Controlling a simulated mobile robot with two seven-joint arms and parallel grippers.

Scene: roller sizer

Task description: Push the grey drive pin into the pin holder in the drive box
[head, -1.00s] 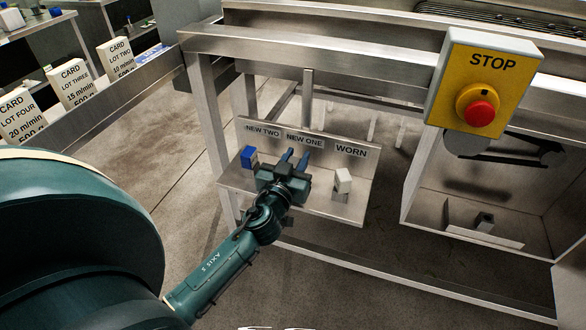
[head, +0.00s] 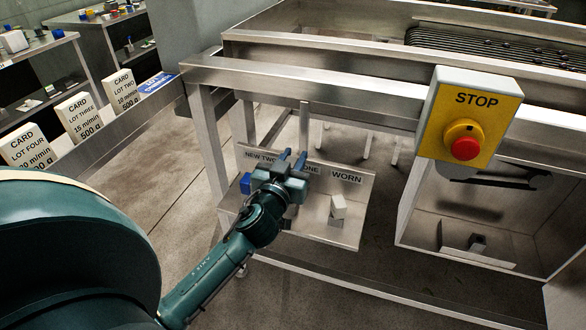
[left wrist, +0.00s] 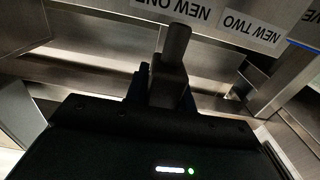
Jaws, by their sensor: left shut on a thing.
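My left gripper (head: 293,163) is in front of the label board of the small shelf, covering part of the NEW ONE label. In the left wrist view its fingers (left wrist: 165,88) are shut on a grey pin (left wrist: 176,45) with a square dark block at its base; the round end points away from the gripper. In the head view the pin is hidden by the gripper. The drive box (head: 408,218) stands open at the right. A small dark grey piece (head: 478,242), perhaps the pin holder, sits low inside it behind a low metal lip. My right gripper is out of view.
The shelf (head: 322,232) holds a blue block (head: 246,183) at NEW TWO and a white block (head: 338,207) near WORN. A yellow STOP box (head: 468,116) hangs left above the drive box opening. Metal rails (head: 320,90) run above the shelf.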

